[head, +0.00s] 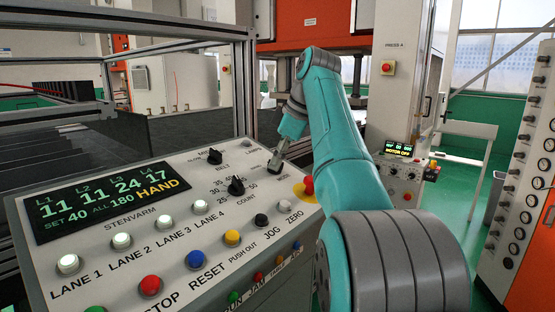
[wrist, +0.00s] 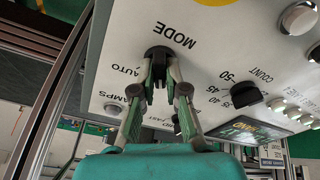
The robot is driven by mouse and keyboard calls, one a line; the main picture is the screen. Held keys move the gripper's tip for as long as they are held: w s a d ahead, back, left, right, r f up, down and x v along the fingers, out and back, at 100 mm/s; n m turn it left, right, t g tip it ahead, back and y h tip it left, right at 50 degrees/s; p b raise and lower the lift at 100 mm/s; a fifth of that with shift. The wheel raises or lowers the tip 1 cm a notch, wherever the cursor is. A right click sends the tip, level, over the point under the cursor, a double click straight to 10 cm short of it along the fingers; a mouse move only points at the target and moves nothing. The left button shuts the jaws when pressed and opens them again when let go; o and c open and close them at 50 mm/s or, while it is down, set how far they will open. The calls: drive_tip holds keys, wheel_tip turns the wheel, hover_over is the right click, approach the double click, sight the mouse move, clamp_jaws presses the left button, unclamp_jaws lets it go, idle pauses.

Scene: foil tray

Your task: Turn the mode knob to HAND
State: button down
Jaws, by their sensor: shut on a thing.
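The mode knob (wrist: 157,51) is a dark round knob on the pale sloping control panel (head: 120,262), with MODE printed beside it and AUTO nearby. My gripper (wrist: 160,65) has its two fingertips closed on this knob in the wrist view. In the head view my gripper (head: 275,171) reaches down to the panel's far right part and hides most of the knob. The fingers cover the knob's pointer, so its exact angle is hard to tell. The display (head: 110,200) shows HAND in yellow beside green numbers.
The black count knob (head: 236,186) and another black knob (head: 215,156) stand close to the left of my gripper. A red mushroom button (head: 308,185) on yellow is just to its right. Lit white lane buttons and coloured push buttons line the nearer panel. A metal frame post (head: 248,85) rises behind.

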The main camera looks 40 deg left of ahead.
drive_tip(key=shift+n, duration=0.5)
drive_tip(key=c, duration=1.2)
unclamp_jaws()
drive_tip(key=shift+m, duration=0.3)
